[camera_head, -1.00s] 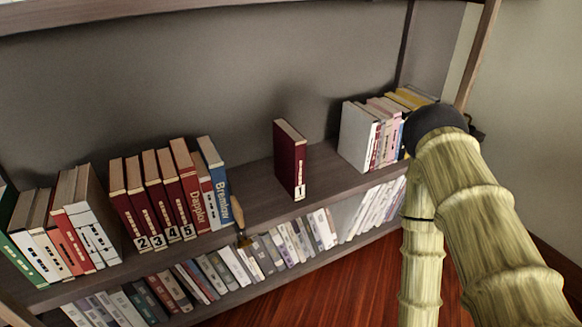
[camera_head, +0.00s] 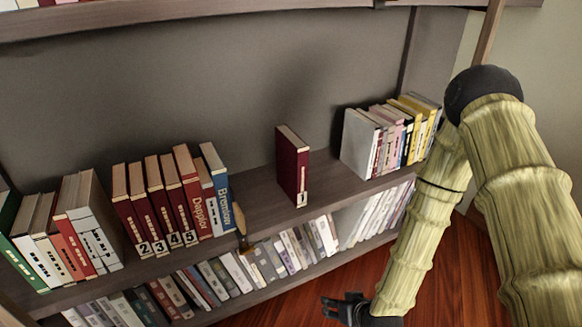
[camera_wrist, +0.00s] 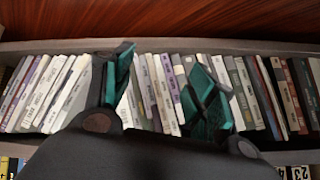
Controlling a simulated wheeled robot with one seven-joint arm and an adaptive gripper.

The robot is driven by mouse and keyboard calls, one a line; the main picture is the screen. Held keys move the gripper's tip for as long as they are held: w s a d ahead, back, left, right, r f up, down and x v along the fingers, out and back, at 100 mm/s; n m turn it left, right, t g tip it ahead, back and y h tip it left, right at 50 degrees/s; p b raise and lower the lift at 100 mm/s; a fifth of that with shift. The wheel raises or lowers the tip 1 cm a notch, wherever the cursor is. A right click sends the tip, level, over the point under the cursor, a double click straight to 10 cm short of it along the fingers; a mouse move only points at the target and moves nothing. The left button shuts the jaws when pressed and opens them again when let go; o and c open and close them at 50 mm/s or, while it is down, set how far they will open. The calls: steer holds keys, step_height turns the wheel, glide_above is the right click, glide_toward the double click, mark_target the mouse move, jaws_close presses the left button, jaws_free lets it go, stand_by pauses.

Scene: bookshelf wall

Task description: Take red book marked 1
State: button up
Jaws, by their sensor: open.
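The red book marked 1 (camera_head: 292,166) stands upright and alone on the middle shelf (camera_head: 262,196), its spine with the white label facing out. My gripper (camera_head: 338,306) is low at the bottom of the head view, in front of the lower shelf and below the red book. In the wrist view my gripper (camera_wrist: 163,85) has its two teal-padded fingers spread apart with nothing between them. Rows of lower-shelf books show behind the fingers. The red book marked 1 is not visible in the wrist view.
Red books marked 2 to 5 (camera_head: 160,205) and a blue book (camera_head: 219,190) stand left of it. A brush-like wooden-handled thing (camera_head: 239,225) hangs at the shelf edge. Light and yellow books (camera_head: 400,130) stand to the right. Lower-shelf books (camera_head: 215,275) fill the row below.

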steer(key=w+a+r+n+t+y, duration=0.15)
steer(key=w+a+r+t, duration=0.3)
steer(key=w+r, duration=0.65)
steer(key=n+t+y, duration=0.2)
steer(key=t+y, duration=0.2)
glide_toward(302, 174)
steer(key=x, duration=0.5)
steer(key=shift+w+a+f, duration=0.1)
steer(key=shift+a, duration=0.1)
steer(key=shift+w+a, duration=0.2)
steer(key=shift+w, duration=0.1)
steer(key=b+x, duration=0.1)
steer(key=x, duration=0.3)
steer(key=shift+w+a, duration=0.1)
steer(key=shift+w, duration=0.25)
steer(key=b+x, duration=0.2)
steer(key=x, duration=0.2)
steer(key=shift+w+f+b, duration=0.1)
steer(key=shift+w+b, duration=0.1)
steer(key=shift+b, duration=0.2)
steer(key=shift+w+a, duration=0.15)
steer(key=shift+w, duration=0.35)
